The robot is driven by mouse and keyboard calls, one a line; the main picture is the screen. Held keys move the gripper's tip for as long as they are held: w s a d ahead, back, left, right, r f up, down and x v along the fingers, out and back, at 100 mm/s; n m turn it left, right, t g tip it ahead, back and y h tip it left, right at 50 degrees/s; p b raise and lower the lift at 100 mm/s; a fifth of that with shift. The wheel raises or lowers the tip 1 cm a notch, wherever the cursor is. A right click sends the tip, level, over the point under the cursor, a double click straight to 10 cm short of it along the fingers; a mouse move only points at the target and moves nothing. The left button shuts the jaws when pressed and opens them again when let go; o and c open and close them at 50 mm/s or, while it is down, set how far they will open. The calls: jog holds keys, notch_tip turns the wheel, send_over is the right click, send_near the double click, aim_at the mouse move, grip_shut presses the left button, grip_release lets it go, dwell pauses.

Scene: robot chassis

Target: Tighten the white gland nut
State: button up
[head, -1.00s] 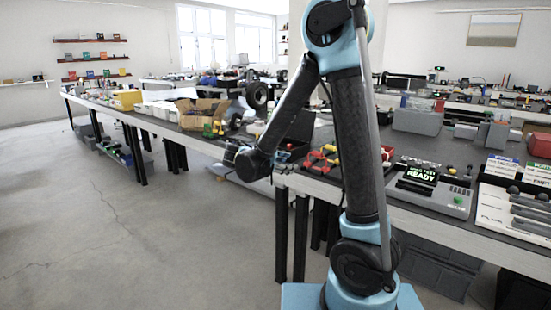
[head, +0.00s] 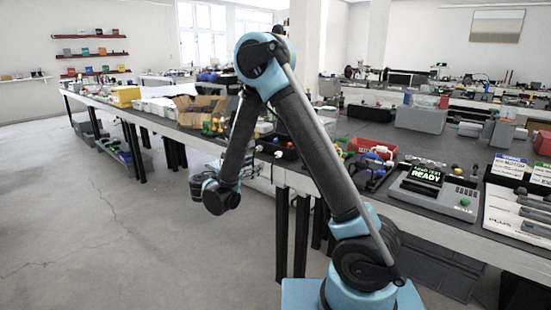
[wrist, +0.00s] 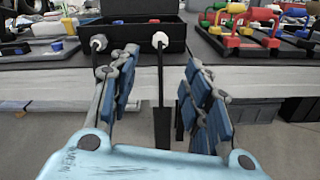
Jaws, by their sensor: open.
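Two white gland nuts show in the wrist view on the front of a black box (wrist: 142,33) at the bench edge. The left nut (wrist: 98,42) is above my left finger; the right nut (wrist: 160,40) is between the lines of the two fingers, with a dark cable hanging below it. My gripper (wrist: 160,76) is open and empty, its blue-padded fingers wide apart, and it is short of the box, touching neither nut. In the head view my gripper (head: 198,187) hangs in front of the bench, partly hidden by my wrist.
The bench (head: 295,178) has a thick pale front edge. Red and yellow clamp-like tools (wrist: 250,28) lie to the right of the box. A grey tester reading READY (head: 436,190) stands farther right. The floor (head: 100,230) at left is clear.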

aim_at(277, 155)
jog(key=x, duration=1.4)
jog(key=shift+w+d, duration=0.15)
jog(key=shift+c, duration=0.3)
grip_shut()
